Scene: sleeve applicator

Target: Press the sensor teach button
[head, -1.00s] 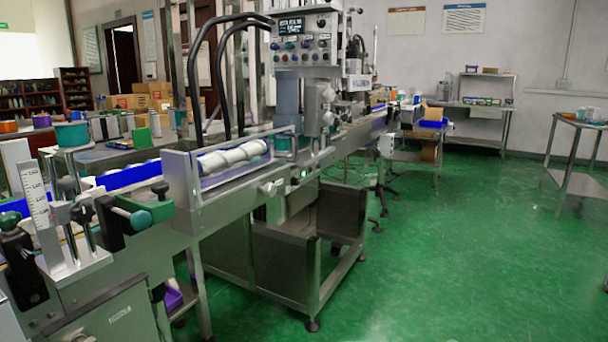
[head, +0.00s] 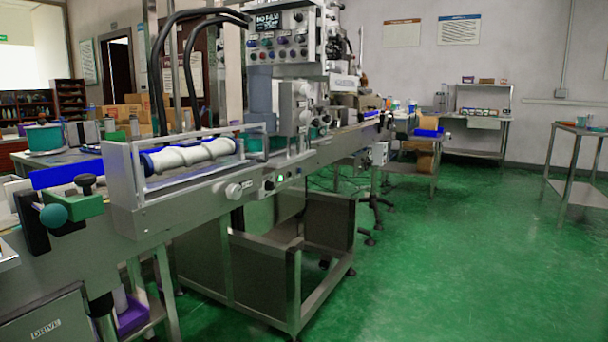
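The sleeve applicator machine (head: 290,75) stands over the conveyor (head: 330,150) in the middle of the head view. Its control panel (head: 281,38) has a small lit display and several coloured buttons and knobs. I cannot tell which of these is the sensor teach button. Neither of my grippers shows in the head view.
A white feed screw (head: 192,154) lies in a metal guard on the conveyor. A green clamp block with a teal knob (head: 54,215) sticks out at the left. Tables (head: 576,181) stand at the right. The green floor (head: 440,260) right of the conveyor is clear.

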